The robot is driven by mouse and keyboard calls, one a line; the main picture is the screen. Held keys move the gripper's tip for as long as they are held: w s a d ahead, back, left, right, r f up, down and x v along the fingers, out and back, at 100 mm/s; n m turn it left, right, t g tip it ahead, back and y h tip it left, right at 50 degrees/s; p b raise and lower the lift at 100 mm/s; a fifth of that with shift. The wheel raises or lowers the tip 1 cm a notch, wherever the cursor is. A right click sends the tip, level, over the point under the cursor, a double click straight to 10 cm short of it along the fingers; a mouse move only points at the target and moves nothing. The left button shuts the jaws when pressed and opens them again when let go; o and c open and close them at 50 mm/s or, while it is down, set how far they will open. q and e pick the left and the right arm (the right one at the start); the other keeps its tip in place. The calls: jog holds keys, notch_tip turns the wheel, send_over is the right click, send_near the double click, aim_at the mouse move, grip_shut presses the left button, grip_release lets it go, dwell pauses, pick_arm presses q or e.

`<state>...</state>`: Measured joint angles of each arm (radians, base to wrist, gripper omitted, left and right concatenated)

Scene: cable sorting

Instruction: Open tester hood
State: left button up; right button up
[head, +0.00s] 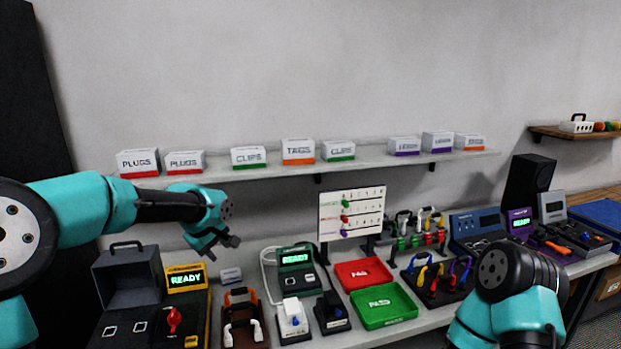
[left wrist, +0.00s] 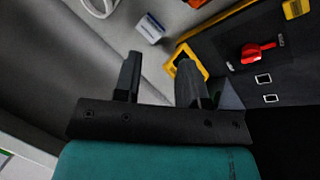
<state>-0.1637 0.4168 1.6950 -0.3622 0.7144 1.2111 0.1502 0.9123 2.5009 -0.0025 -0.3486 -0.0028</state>
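The tester with the yellow-framed READY display (head: 186,278) stands at the front left of the bench. Its grey hood (head: 128,278), with a handle on top, stands raised at the back left of the base. Two square sockets and a red knob (head: 173,318) in front of it are uncovered. In the left wrist view the red knob (left wrist: 257,50) and yellow frame (left wrist: 187,62) show at the upper right. My left gripper (head: 222,242) is open and empty, above and right of the display, apart from the hood. My right gripper is out of view.
A green-fronted READY unit (head: 297,257), a red tray (head: 364,273) and a green tray (head: 384,306) are right of the tester. A brown holder (head: 244,325) with cables sits beside it. A shelf (head: 310,165) with labelled boxes runs above.

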pick_arm(q)
jog(key=s+d+f+m+g+h, duration=0.1)
jog(key=s+d+f+m+h, duration=0.2)
jog(key=s+d+f+m, duration=1.1)
jog(key=s+a+f+n, duration=0.2)
jog(key=s+a+f, duration=0.2)
jog(key=f, duration=0.5)
jog(key=s+a+f+n+g, duration=0.1)
jog(key=s+a+f+n, duration=0.1)
jog(key=s+f, duration=0.5)
jog(key=s+a+f+n+g+y, duration=0.1)
jog(key=s+a+f, duration=0.4)
jog(key=f, duration=0.7)
jog(key=shift+s+a+n, duration=0.35)
jog(key=shift+s+n, duration=0.15)
jog(key=shift+s, duration=0.2)
jog(key=shift+f, duration=0.1)
